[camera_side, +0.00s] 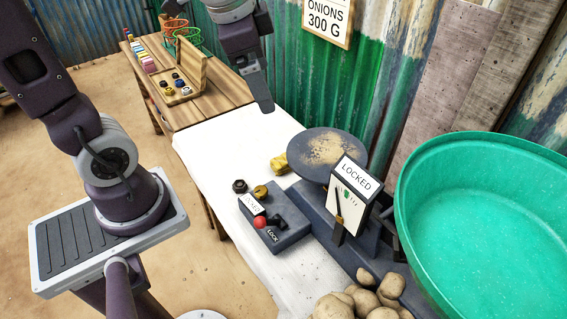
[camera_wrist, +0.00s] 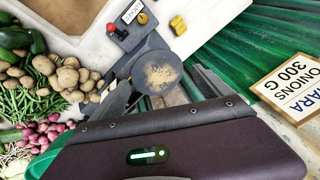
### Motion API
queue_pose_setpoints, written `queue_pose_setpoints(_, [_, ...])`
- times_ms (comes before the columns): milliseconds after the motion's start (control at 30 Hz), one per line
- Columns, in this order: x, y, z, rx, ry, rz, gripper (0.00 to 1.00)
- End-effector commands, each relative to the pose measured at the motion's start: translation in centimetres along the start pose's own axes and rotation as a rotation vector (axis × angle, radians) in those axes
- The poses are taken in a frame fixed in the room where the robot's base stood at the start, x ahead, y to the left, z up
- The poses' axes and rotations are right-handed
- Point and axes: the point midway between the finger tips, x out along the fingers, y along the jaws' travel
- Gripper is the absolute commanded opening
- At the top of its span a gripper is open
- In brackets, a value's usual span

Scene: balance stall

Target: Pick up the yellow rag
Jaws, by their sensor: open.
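The yellow rag (camera_side: 280,163) lies crumpled on the white-covered table, just left of the scale's round pan (camera_side: 328,150). In the wrist view the rag (camera_wrist: 178,25) is at the top, beyond the pan (camera_wrist: 158,72). My gripper (camera_side: 264,106) hangs above the table, up and left of the rag and well apart from it. In the wrist view my gripper's (camera_wrist: 162,88) fingers are spread wide with nothing between them. The far finger is mostly hidden in the side view.
The scale's dial carries a LOCKED sign (camera_side: 358,175). A dark control box (camera_side: 276,234) with a red knob and LOCK label stands in front. A large green bowl (camera_side: 480,215) and potatoes (camera_side: 365,298) are right. Corrugated wall stands behind.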

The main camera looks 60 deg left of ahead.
Motion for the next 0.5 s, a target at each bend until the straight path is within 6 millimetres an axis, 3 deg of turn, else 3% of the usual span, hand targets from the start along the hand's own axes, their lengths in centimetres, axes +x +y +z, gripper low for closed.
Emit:
queue_pose_setpoints(100, [7.4,-5.3,-2.8,0.291,-0.093,0.056,0.89])
queue_pose_setpoints(167, [11.9,-7.7,-3.3,0.445,-0.122,0.096,0.89])
queue_pose_setpoints(200, [15.1,-9.1,-3.2,0.547,-0.136,0.127,0.89])
queue_pose_setpoints(300, [23.3,-11.5,-1.9,0.782,-0.149,0.211,0.89])
queue_pose_setpoints(400, [30.1,-12.4,0.3,0.968,-0.138,0.284,0.89])
queue_pose_setpoints(500, [34.5,-12.5,2.1,1.087,-0.12,0.33,0.89])
